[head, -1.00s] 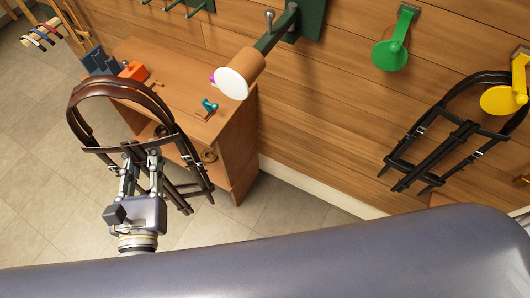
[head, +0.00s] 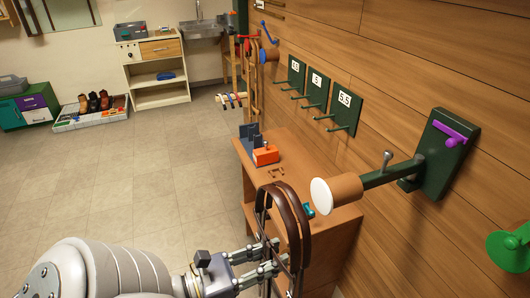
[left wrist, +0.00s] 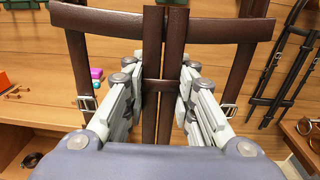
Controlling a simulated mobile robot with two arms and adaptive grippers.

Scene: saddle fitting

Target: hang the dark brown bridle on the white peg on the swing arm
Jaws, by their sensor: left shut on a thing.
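The dark brown bridle (head: 297,222) is upright in the head view, seen nearly edge-on, its rounded crown at the top. My left gripper (head: 272,258) is shut on its lower straps. In the left wrist view the fingers (left wrist: 160,92) close on the paired middle straps of the bridle (left wrist: 101,25). The white peg (head: 321,196), a wooden cylinder with a white round face, sits at the end of the green swing arm (head: 392,174). The bridle's crown is just left of the peg in the picture; I cannot tell their gap in depth. My right gripper is out of view.
A wooden cabinet (head: 283,145) stands below and behind the peg, with an orange item (head: 265,156) on top. Numbered green hook plates (head: 317,87) and a green peg (head: 509,251) are on the plank wall. Open tiled floor (head: 150,170) lies to the left.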

